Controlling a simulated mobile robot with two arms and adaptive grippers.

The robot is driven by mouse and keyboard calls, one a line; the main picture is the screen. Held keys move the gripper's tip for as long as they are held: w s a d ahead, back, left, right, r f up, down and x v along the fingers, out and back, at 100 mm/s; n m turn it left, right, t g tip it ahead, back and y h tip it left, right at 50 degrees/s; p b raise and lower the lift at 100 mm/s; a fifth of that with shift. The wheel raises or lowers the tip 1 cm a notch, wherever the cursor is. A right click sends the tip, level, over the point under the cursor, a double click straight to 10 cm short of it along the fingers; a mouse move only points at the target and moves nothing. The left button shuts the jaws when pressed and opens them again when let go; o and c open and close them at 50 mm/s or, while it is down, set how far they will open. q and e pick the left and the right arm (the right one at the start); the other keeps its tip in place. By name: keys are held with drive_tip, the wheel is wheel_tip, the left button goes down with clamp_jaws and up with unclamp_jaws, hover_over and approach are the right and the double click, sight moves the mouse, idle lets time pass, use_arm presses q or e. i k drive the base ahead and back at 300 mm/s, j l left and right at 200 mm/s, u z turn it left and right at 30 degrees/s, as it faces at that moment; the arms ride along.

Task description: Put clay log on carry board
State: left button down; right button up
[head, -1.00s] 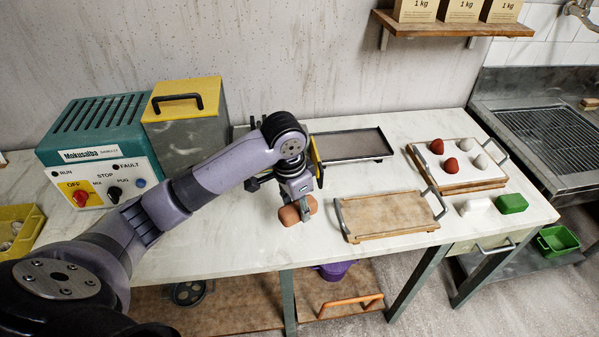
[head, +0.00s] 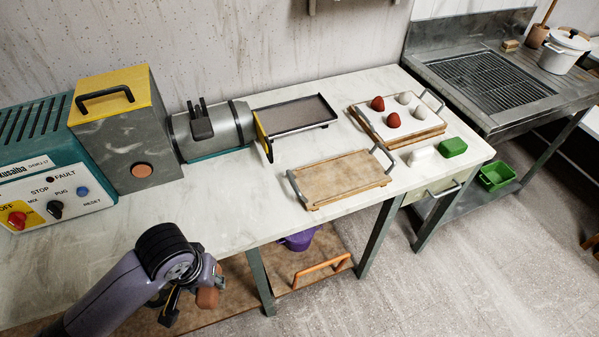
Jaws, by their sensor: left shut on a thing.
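The clay log (head: 208,298) is a short reddish-brown piece, partly hidden by my gripper. My left gripper (head: 207,287) is shut on it, in front of the table's front edge at the lower left. The carry board (head: 340,180) is a wooden board with a grey metal handle at each end. It lies bare on the table, right of and beyond my left gripper, well apart from the log. My right gripper is out of view.
The clay machine (head: 125,140) fills the back left, with a steel barrel (head: 215,130). A dark tray (head: 295,115) lies behind the board. A second handled board (head: 420,137) holds red and pale lumps at right, near a green block (head: 453,147). The table (head: 245,200) left of the carry board is clear.

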sight(327, 180)
drive_tip(key=i+l+u, duration=0.15)
drive_tip(key=l+u, duration=0.3)
drive_tip(key=i+l+u, duration=0.1)
drive_tip(key=l+u, duration=1.2)
drive_tip(key=j, duration=0.1)
